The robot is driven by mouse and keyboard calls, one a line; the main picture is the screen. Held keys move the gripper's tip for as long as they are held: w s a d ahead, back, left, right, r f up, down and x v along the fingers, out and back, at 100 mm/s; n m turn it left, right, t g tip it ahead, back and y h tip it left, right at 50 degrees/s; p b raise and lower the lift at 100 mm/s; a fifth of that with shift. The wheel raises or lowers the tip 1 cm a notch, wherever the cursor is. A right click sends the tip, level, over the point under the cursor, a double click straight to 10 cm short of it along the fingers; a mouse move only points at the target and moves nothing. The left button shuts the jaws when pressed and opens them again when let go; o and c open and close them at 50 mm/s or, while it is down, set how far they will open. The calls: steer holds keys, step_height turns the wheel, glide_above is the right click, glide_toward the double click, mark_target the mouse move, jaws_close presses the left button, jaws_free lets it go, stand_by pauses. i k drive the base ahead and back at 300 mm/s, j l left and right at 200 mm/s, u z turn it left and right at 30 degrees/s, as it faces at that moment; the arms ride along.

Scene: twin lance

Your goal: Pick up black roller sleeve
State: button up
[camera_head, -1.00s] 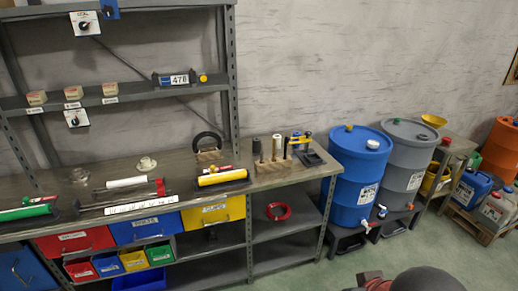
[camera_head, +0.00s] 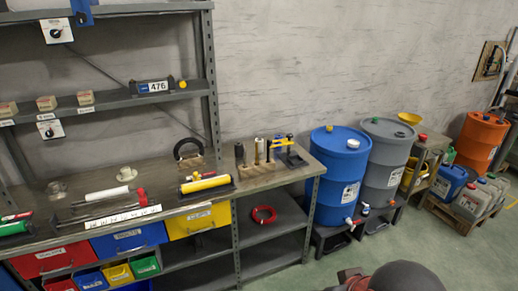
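A black upright cylinder (camera_head: 240,154), which looks like the black roller sleeve, stands at the left end of a row of upright pieces on the bench top (camera_head: 150,178). A pale upright cylinder (camera_head: 259,150) stands just right of it. Both appear to stand on a wooden block (camera_head: 258,167). A dark rounded part of my arm shows at the bottom edge, right of centre, far from the bench pieces. My gripper's fingers are not in view.
A yellow roller (camera_head: 206,184) lies left of the block and a black arch (camera_head: 188,147) stands behind it. Blue (camera_head: 338,175) and grey (camera_head: 385,155) drums stand right of the bench. Floor in front is open.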

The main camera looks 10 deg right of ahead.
mark_target(238, 146)
steer(key=i+j, duration=0.1)
steer(key=i, duration=0.9)
steer(key=i+j, duration=0.1)
steer(key=i, duration=0.85)
